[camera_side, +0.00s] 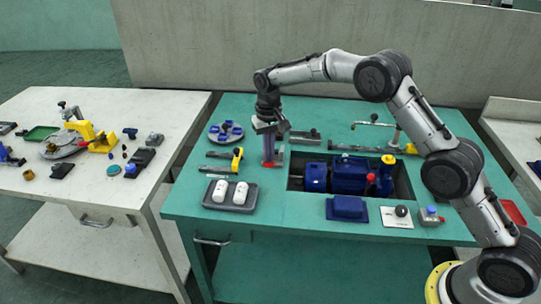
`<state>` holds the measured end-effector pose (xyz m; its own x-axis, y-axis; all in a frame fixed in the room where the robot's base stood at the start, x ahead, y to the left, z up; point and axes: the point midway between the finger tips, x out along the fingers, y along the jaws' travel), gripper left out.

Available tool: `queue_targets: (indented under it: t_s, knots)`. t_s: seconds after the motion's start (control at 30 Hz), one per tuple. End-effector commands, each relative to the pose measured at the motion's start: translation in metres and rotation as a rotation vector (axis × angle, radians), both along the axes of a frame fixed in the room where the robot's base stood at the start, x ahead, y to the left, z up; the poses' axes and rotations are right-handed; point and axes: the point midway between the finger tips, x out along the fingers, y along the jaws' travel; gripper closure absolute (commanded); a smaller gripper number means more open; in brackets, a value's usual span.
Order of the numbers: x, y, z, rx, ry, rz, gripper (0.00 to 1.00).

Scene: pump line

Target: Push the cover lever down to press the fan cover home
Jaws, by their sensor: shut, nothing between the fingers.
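My gripper (268,128) points down at the back left of the green bench, close above a slim purple-grey upright piece (268,148) with red at its foot. It is shut and holds nothing; whether it touches that piece I cannot tell. The blue motor and pump unit (348,175) lies in a dark rectangular recess to the right of my gripper. A thin rod with a dark knob (374,117) reaches out from a post behind the recess. I cannot tell for certain which part is the cover lever, and the fan cover is too small to single out.
A yellow-and-black fixture (237,158), a grey tray with two white cylinders (230,194) and a round plate with blue parts (226,132) stand left of the recess. A blue block (347,208) and a black-knobbed white plate (398,215) lie in front. A white table stands left.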

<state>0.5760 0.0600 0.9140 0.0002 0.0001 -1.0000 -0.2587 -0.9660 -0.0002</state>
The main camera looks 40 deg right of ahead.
Motion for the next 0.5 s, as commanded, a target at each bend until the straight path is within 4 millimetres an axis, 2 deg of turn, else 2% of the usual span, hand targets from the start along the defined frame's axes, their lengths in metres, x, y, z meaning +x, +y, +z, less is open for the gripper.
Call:
queue_targets:
  t_s: [0.5]
  knots:
    - [-0.0012, 0.0008, -0.0043, -0.001, 0.001, 0.0, 1.0]
